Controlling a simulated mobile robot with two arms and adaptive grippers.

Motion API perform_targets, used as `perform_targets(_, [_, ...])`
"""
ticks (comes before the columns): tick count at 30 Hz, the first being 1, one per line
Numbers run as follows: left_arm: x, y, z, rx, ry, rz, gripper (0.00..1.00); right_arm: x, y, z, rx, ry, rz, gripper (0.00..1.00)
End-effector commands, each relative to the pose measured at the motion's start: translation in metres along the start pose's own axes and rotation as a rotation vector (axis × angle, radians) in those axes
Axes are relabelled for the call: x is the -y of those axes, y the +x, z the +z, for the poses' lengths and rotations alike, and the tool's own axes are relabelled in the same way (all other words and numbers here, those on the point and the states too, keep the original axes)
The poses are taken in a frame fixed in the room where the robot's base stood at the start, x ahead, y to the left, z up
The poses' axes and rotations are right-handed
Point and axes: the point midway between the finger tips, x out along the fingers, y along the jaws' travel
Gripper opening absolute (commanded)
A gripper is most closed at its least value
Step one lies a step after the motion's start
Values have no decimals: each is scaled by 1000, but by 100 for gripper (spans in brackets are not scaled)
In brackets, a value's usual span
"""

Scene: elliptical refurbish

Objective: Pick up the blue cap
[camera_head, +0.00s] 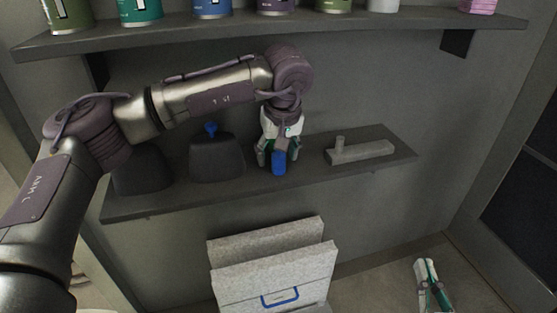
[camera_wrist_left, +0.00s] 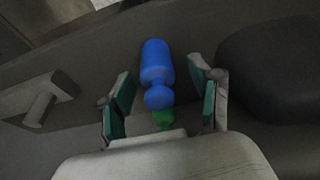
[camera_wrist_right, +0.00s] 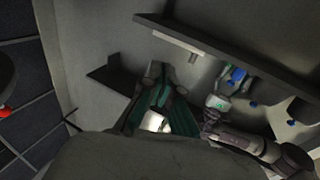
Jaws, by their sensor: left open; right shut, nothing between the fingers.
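A blue bottle-like item (camera_head: 278,163) stands on the lower shelf between the fingers of my left gripper (camera_head: 278,160). In the left wrist view this item shows as a blue cylinder (camera_wrist_left: 155,60), a rounded blue part (camera_wrist_left: 158,98) and a green part (camera_wrist_left: 163,121). The left gripper (camera_wrist_left: 161,75) is open, with gaps on both sides of it. A small blue cap (camera_head: 211,128) tops a dark container (camera_head: 217,158) to the left. I cannot tell which blue part is the named cap. My right gripper (camera_head: 434,298) is shut and empty, low at the right.
A grey block with an upright peg (camera_head: 361,151) lies on the lower shelf (camera_head: 400,158), right of my left gripper. Another dark container (camera_head: 141,170) is partly behind my left arm. An upper shelf (camera_head: 330,24) holds several cans. A light box with a blue handle (camera_head: 281,299) stands below.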

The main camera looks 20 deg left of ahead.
Motion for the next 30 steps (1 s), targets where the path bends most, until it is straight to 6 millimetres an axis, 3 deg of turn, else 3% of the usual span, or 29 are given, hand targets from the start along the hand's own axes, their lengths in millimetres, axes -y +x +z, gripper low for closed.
perform_targets(11, [0,6,1,-1,0,0,62,2,1,-11,-66,2,-3,0])
perform_targets(18, [0,6,1,0,0,0,22,2,1,-11,-65,2,-3,0])
perform_targets(19, [0,6,1,0,0,0,19,2,1,-11,-65,2,-3,0])
perform_targets(30, [0,5,1,0,0,0,19,2,1,-11,-64,2,-3,0])
